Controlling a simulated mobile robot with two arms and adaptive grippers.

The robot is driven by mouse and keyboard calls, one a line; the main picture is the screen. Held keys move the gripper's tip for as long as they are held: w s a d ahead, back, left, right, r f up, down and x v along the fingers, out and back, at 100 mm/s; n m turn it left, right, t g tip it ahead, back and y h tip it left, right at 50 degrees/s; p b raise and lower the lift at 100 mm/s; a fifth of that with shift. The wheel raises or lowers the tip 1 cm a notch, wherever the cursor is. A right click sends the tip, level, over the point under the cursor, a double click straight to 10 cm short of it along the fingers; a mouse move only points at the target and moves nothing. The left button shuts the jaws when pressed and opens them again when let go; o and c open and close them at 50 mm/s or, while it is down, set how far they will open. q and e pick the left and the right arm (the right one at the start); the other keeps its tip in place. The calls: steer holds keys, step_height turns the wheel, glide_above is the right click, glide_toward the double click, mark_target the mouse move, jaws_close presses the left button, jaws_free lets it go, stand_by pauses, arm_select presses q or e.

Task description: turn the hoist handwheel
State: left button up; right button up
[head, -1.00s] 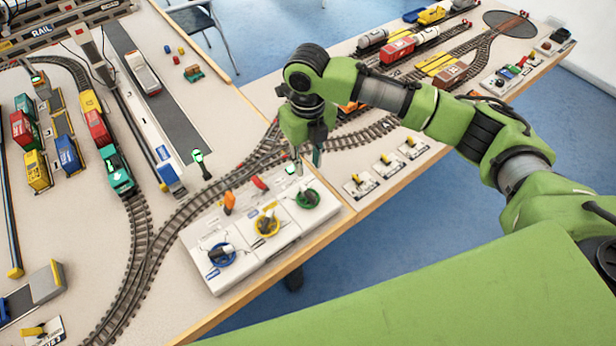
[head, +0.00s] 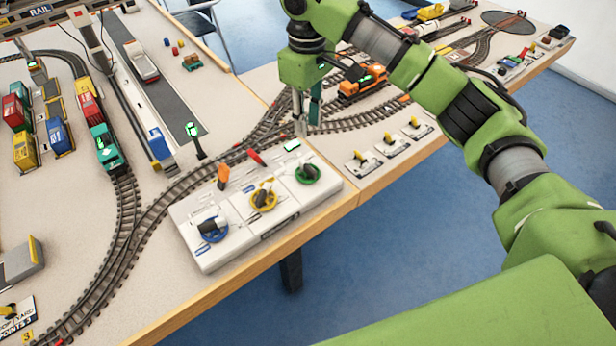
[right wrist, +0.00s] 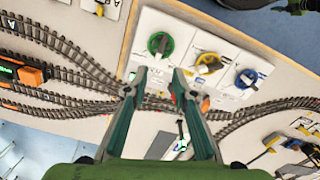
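A white control box (head: 245,238) at the table's front edge carries three handwheels in a row: blue (head: 213,229), yellow (head: 264,196) and green (head: 307,174). I cannot read which one is the hoist wheel. My right gripper (head: 307,126) points down just behind the green wheel, apart from it. In the right wrist view the gripper (right wrist: 161,82) is open and empty, its fingertips below the green wheel (right wrist: 160,44). The yellow wheel (right wrist: 208,63) and blue wheel (right wrist: 246,78) lie to the right there. My left gripper is not in view.
An orange lever (head: 222,176) and a red lever (head: 256,157) stand along the box's back edge. Tracks curve behind the box. An orange locomotive (head: 362,84) is close to my right gripper. A signal post (head: 195,140) stands behind the box. Small switch panels (head: 391,146) lie to the right.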

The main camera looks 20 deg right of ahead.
mark_target(308, 166)
step_height(308, 166, down, 14)
steer(key=m, duration=0.3)
steer(key=shift+s+r, duration=0.15)
stand_by(0.4)
jaws_close()
